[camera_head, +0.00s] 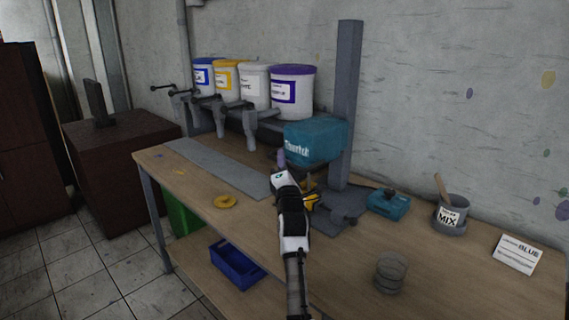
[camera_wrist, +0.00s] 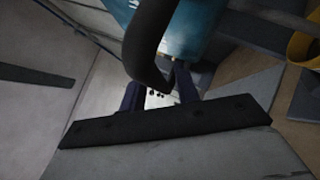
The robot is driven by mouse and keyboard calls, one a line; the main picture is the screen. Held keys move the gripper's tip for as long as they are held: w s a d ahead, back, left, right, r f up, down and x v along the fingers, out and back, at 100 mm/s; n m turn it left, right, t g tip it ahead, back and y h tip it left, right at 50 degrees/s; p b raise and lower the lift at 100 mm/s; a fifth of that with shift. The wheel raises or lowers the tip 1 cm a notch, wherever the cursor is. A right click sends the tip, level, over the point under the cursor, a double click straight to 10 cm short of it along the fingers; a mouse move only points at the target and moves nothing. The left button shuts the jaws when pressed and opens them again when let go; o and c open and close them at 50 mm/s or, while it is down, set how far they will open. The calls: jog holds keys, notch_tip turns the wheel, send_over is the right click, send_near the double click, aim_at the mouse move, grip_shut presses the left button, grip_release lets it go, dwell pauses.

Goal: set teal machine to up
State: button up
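The teal machine (camera_head: 312,141) is mounted on a tall grey column (camera_head: 348,110) at the back of the workbench, above a grey base. Its teal body also shows at the top of the wrist view (camera_wrist: 200,28). My gripper (camera_head: 281,158) is at the front left of the teal body in the head view. In the wrist view its two dark fingers (camera_wrist: 158,92) stand apart. A dark curved bar (camera_wrist: 150,45), seemingly a handle, passes close in front of the wrist camera and ends near the fingers. I cannot tell whether it touches them.
Several paint buckets (camera_head: 292,91) stand on a rack with dispensers behind the machine. A yellow ring (camera_head: 226,201), a teal box (camera_head: 388,204), a MIX cup (camera_head: 450,215), a BLUE card (camera_head: 517,254) and a grey round stack (camera_head: 390,272) are on the workbench (camera_head: 340,285).

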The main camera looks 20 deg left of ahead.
grip_shut()
jog(key=shift+r, duration=0.1)
jog(key=p, duration=0.2)
send_near(285, 126)
jog(key=r, duration=0.2)
jog(key=w+a+r, duration=0.1)
jog(key=r, duration=0.3)
jog(key=shift+w+a+r, duration=0.15)
jog(key=shift+w+a, duration=0.2)
jog(key=shift+a, duration=0.05)
jog(key=shift+o, duration=0.2)
grip_release()
jog(key=shift+o, duration=0.7)
